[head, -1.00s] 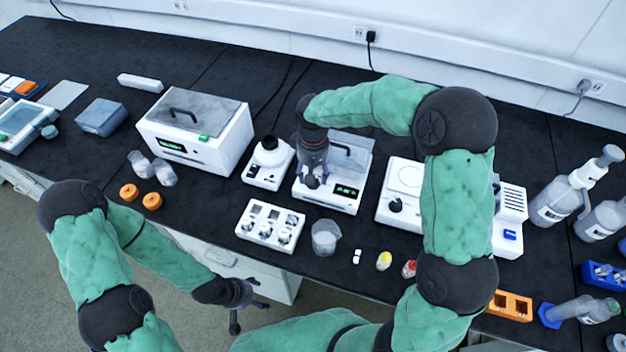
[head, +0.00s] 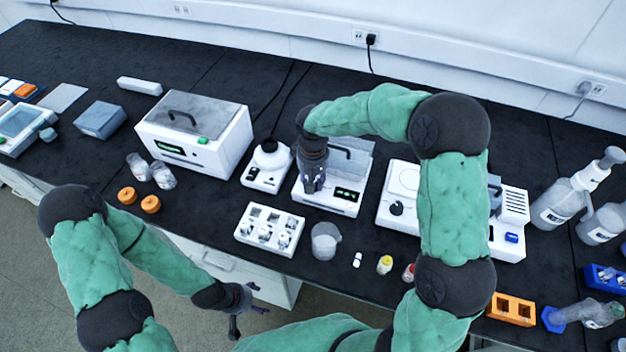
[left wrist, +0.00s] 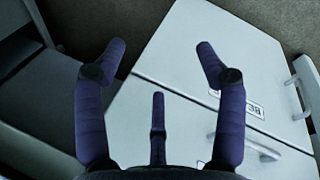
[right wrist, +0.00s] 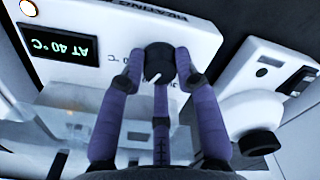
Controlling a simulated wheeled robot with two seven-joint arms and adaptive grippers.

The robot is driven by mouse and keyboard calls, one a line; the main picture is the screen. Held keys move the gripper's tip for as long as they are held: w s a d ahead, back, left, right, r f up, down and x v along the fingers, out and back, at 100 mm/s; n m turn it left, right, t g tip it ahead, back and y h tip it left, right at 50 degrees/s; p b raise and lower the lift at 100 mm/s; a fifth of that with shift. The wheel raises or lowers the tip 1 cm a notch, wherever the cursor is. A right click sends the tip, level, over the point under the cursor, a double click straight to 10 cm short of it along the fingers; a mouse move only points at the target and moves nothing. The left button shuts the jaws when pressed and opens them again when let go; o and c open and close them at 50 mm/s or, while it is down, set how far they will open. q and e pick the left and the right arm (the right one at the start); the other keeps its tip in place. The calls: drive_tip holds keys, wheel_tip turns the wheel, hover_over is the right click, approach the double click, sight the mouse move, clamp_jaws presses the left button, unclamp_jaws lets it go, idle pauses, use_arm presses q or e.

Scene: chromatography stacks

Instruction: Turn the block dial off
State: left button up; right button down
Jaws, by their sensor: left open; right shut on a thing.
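The heating block (head: 340,203) is a white unit with a clear lid and a small lit display on its front. In the right wrist view its display (right wrist: 58,43) reads "AT 40 °C", upside down. Its black dial (right wrist: 158,62) has a white pointer mark and sits beside the display. My right gripper (head: 313,188) reaches down over the block's front left, hiding the dial in the head view. In the right wrist view its purple fingers (right wrist: 156,75) are closed around the dial. My left gripper (head: 243,300) is open and empty, off the bench front.
A white box with a dark handle (head: 195,135) and a small white device (head: 266,165) stand left of the block. A white vial rack (head: 270,230) and a beaker (head: 325,240) stand in front. A hotplate-like unit (head: 400,195) is to the right.

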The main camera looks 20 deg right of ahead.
drive_tip(key=n+p, duration=0.3)
drive_tip(key=p, duration=0.1)
drive_tip(key=shift+r+n, duration=0.2)
drive_tip(key=shift+n, duration=0.2)
drive_tip(key=n+p, duration=0.4)
drive_tip(key=n, duration=0.1)
drive_tip(key=shift+p, duration=0.3)
drive_tip(key=n+p, duration=0.4)
drive_tip(key=n, duration=0.2)
drive_tip(key=shift+n+p, duration=0.4)
drive_tip(key=n+p, duration=0.2)
drive_tip(key=n, duration=0.2)
drive_tip(key=shift+f+p, duration=0.15)
drive_tip(key=shift+p, duration=0.2)
drive_tip(key=shift+n, duration=0.3)
drive_tip(key=c, duration=0.9)
unclamp_jaws()
